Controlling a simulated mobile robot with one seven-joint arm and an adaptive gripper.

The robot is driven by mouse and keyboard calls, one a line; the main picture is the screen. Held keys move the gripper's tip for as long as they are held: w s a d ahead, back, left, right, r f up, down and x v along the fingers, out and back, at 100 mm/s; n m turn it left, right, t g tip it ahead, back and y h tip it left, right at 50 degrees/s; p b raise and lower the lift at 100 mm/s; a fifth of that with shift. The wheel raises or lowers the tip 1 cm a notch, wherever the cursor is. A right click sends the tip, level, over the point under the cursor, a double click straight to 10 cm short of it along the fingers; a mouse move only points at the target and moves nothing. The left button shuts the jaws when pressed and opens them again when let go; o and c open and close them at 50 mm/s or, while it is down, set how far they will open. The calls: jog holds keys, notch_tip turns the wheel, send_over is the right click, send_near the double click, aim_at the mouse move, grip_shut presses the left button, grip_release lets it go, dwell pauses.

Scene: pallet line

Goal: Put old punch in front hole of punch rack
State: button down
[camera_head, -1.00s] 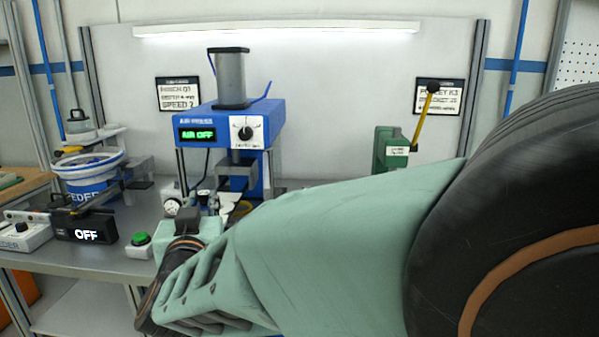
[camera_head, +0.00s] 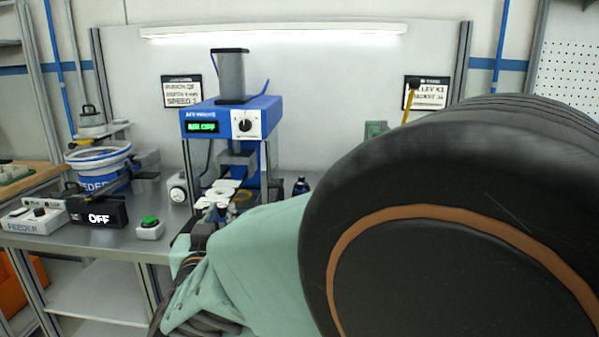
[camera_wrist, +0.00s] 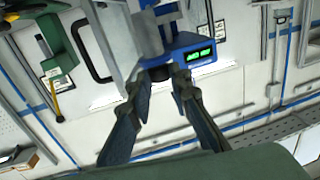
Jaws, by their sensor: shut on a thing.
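My gripper (camera_wrist: 165,82) is in the wrist view, its two dark fingers closed in on something small between the tips. I take this to be the old punch, but it is hard to make out against the press behind it. In the head view my arm hides most of the gripper, in front of the blue press (camera_head: 232,117). The press shows upside down in the wrist view (camera_wrist: 190,42), beyond the fingertips. I cannot make out the punch rack or its front hole in either view.
A small dark blue bottle (camera_head: 300,187) stands right of the press. A green machine (camera_head: 376,128) is mostly hidden behind my arm.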

jog(key=w+d+f+m+g+h, duration=0.2)
jog(key=d+f+m+h, duration=0.55)
jog(key=d+f, duration=0.75)
jog(key=s+d+f+m+g+h, duration=0.2)
jog(key=s+d+f+h, duration=0.15)
jog(key=d, duration=0.35)
jog(key=s+d+f+m+g+h, duration=0.2)
jog(key=d+g+h, duration=0.15)
jog(key=d, duration=0.35)
jog(key=w+r+n+t+y+p, duration=0.2)
jog(key=w+r+n+y+p, duration=0.1)
jog(key=r+p, duration=0.4)
jog(key=w+r+n+t+y+p, duration=0.3)
jog(key=r+y+p, duration=0.3)
jog(key=r, duration=0.6)
jog(key=w+r+n+t+y+p, duration=0.2)
jog(key=w+r+n+y+p, duration=0.2)
jog(key=r+p, duration=0.4)
jog(key=shift+w+d+r+p, duration=0.2)
jog(key=shift+w+r+p, duration=0.15)
jog(key=shift+r, duration=0.6)
jog(key=shift+n+t, duration=0.25)
jog(key=shift+d, duration=0.1)
